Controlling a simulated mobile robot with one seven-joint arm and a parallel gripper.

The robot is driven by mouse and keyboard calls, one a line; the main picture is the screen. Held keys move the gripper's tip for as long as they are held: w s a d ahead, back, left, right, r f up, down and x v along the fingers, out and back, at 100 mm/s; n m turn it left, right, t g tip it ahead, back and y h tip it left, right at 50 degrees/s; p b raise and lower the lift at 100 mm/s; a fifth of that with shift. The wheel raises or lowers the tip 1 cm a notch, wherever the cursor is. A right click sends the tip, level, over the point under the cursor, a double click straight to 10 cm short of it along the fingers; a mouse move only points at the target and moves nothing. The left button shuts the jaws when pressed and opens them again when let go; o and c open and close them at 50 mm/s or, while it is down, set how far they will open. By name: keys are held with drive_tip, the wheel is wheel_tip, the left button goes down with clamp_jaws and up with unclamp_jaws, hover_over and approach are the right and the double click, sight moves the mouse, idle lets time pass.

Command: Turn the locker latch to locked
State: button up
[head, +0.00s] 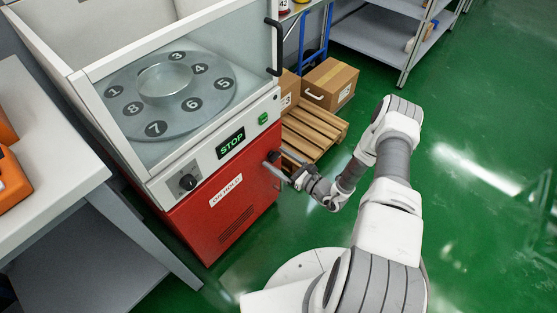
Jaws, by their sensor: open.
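A machine with a red lower cabinet (210,215) stands left of centre in the head view. A small dark round part (273,156) on the upper right of its red front may be the latch. Its turned position cannot be made out. My gripper (279,162) is open at this part, with its grey fingers pointing at the red front. I cannot tell whether the fingers touch the part or only flank it. The fingers and wrist hide some of the cabinet's right edge.
Above the red front are a dark knob (188,182), a STOP display (230,143) and a green button (263,118). A clear cover with a black handle (274,45) encloses a numbered turntable (215,112). A pallet (312,133) with cartons stands behind my gripper. Green floor at right is clear.

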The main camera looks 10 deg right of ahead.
drive_tip(key=shift+c, duration=0.2)
drive_tip(key=c, duration=1.3)
drive_tip(key=shift+c, duration=0.2)
drive_tip(key=shift+n, duration=0.4)
drive_tip(key=n+p, duration=0.1)
drive_tip(key=n, duration=0.2)
drive_tip(key=shift+n, duration=0.3)
drive_tip(key=n+p, duration=0.2)
drive_tip(key=n, duration=0.2)
drive_tip(key=shift+r+n, duration=0.1)
drive_tip(key=shift+n, duration=0.2)
drive_tip(key=n+p, duration=0.1)
drive_tip(key=n, duration=0.3)
drive_tip(key=shift+p, duration=0.4)
drive_tip(key=shift+n+p, duration=0.95)
drive_tip(key=shift+n, duration=1.55)
